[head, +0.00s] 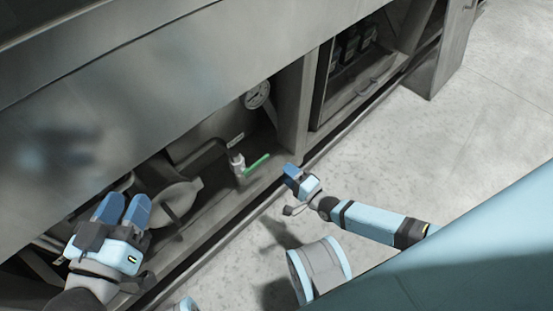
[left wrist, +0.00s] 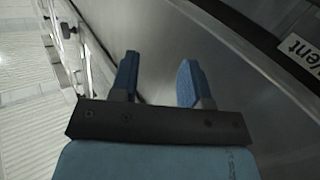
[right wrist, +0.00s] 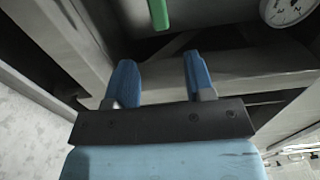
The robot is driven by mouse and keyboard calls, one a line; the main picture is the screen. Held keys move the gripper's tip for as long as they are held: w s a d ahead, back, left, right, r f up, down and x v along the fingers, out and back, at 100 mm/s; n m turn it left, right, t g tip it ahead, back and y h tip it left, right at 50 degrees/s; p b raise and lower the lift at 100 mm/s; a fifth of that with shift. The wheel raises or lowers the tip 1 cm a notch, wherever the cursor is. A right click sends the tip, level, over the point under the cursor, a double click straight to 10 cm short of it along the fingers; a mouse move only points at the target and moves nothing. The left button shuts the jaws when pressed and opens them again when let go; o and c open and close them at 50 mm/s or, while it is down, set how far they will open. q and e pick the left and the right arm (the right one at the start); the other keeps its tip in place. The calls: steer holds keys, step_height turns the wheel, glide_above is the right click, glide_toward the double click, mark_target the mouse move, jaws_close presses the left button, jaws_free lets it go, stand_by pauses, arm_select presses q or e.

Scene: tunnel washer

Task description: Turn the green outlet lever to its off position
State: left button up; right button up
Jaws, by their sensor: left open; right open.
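The green outlet lever (head: 257,162) sits on a metal valve (head: 238,166) inside the open lower bay of the washer, pointing right and slightly up. In the right wrist view the green lever (right wrist: 158,14) shows at the top, beyond the fingertips and apart from them. My right gripper (head: 290,174) is just right of the lever in the head view, open and empty; its fingers also show in the right wrist view (right wrist: 158,80). My left gripper (head: 122,208) is open and empty at the lower left, in front of the steel panel; its fingers show in the left wrist view (left wrist: 157,78).
A pressure gauge (head: 257,95) is above the lever, also in the right wrist view (right wrist: 286,10). A grey post (head: 294,110) stands right of the lever. A rounded grey part (head: 180,197) lies left of the valve. The floor (head: 440,150) at right is open.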

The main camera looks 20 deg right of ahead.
steer(key=shift+p+v, duration=0.35)
steer(key=shift+v, duration=1.55)
